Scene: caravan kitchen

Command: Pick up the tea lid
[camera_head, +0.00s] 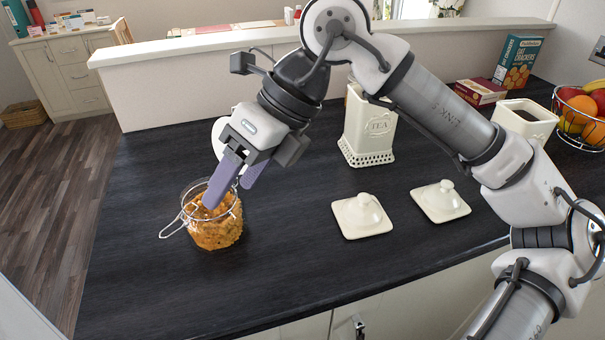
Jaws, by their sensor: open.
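Two square cream lids with round knobs lie on the dark counter, one nearer the middle (362,216) and one to its right (440,201). I cannot tell which is the tea lid. A cream canister marked TEA (368,128) stands behind them, partly hidden at the top by my arm. My gripper (228,196) is open with purple fingers pointing down. It is left of both lids, at or above the mouth of a glass jar (217,232). No lid is between its fingers.
The jar holds orange-brown food and has a wire clasp on its left. An open cream canister (526,119), a red box (481,93), a cracker box (517,62) and a fruit basket (583,115) stand at the right. The counter between jar and lids is clear.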

